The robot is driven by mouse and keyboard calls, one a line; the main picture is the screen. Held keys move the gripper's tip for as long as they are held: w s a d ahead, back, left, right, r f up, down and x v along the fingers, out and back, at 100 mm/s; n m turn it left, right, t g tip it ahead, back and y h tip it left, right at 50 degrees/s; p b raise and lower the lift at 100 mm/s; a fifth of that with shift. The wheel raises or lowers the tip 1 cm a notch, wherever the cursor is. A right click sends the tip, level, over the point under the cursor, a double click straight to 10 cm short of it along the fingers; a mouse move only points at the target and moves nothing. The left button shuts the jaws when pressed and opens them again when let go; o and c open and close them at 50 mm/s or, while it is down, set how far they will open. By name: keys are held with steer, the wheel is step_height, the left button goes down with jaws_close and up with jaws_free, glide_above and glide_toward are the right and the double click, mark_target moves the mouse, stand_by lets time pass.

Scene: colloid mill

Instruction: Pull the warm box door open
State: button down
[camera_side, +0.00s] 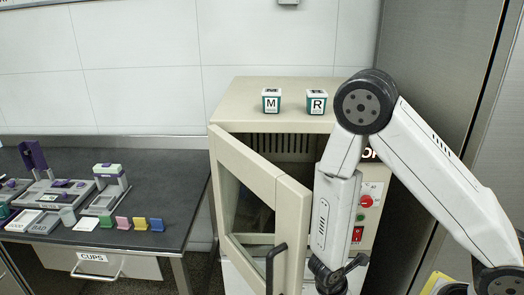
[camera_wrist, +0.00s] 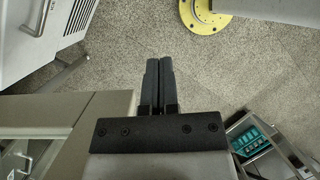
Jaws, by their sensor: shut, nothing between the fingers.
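The beige warm box (camera_side: 225,100) stands in the middle of the side view. Its windowed door (camera_side: 292,205) is swung partly open from the left side, and a dark gap shows between the door's top edge and the box. The black door handle (camera_side: 272,268) is on the door's outer face, near its free edge. My gripper points down just right of that free edge in the side view, its fingertips cut off by the frame. In the wrist view my gripper (camera_wrist: 159,64) is shut and empty, with speckled floor beyond it. A beige panel edge (camera_wrist: 105,105) lies to its left.
Two small labelled blocks, M (camera_side: 271,101) and R (camera_side: 316,101), stand on the box top. A red knob (camera_side: 366,201) is on the control panel right of my forearm. A dark bench (camera_side: 170,185) with fixtures stands left. A metal cabinet (camera_side: 440,70) stands right.

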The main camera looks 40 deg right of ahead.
steer(key=w+f+t+y, duration=0.1)
steer(key=w+f+y, duration=0.2)
steer(key=w, duration=0.3)
steer(key=m+t+y, duration=0.4)
steer(key=t+y, duration=0.3)
steer(key=y, duration=1.1)
glide_toward(292, 290)
steer(key=shift+s+d+r, duration=0.2)
steer(key=shift+d, duration=0.15)
steer(key=x, duration=1.4)
steer(key=shift+f, duration=0.3)
steer(key=shift+d, duration=0.1)
stand_by(0.7)
